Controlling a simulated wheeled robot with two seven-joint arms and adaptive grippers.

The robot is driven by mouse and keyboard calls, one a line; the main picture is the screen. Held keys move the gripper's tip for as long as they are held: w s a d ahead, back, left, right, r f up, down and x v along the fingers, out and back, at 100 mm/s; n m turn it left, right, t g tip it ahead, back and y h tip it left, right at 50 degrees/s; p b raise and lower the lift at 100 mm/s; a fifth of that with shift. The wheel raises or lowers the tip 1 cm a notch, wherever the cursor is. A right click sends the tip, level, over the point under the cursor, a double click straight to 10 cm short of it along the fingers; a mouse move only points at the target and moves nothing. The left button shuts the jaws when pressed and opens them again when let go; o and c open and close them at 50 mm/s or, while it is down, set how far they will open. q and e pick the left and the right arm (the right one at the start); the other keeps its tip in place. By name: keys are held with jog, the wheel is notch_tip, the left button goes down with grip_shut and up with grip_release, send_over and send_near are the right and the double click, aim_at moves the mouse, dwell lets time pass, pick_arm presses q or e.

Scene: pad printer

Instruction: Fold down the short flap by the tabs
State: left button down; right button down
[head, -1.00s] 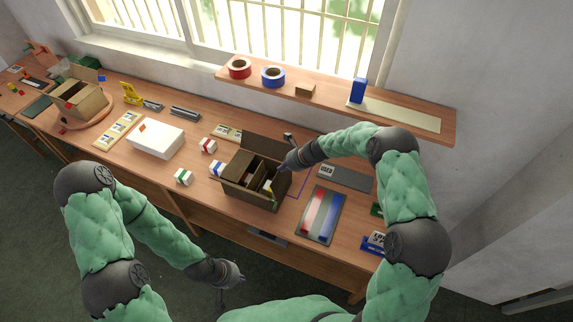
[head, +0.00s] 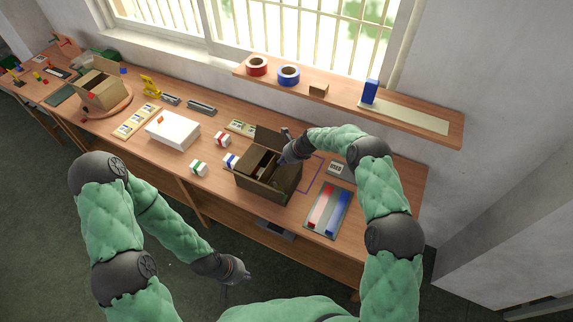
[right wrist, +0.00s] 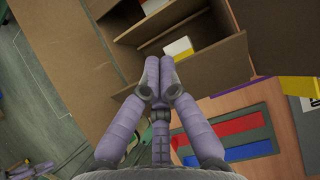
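An open brown cardboard box (head: 262,189) stands on the bench, with dividers inside and a flap raised at its back (head: 268,137). My right gripper (head: 284,158) is over the box's right back part. In the right wrist view, its two purple fingers (right wrist: 159,62) lie close together over the box opening, with nothing visible between them. A wide brown panel (right wrist: 48,55) fills the left there, and a white and yellow item (right wrist: 179,47) lies in a compartment. Whether the fingertips touch a flap is unclear. My left gripper (head: 238,272) hangs low before the bench, its fingers too small to judge.
Small cartons (head: 198,167) and a white box (head: 173,131) stand left of the cardboard box. A mat with red and blue strips (head: 328,211) lies to its right. A shelf (head: 335,96) with tape rolls runs above the back of the bench.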

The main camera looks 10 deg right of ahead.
jog(key=shift+g+h, duration=0.5)
jog(key=shift+h, duration=0.2)
jog(key=a+f+b, duration=0.1)
jog(key=w+a+f+b, duration=0.1)
jog(key=b, duration=0.1)
jog(key=w+f+b, duration=0.1)
jog(key=f+b, duration=0.1)
jog(key=shift+w+a+f, duration=0.1)
jog(key=shift+w+a, duration=0.05)
jog(key=shift+a, duration=0.25)
dwell(0.9)
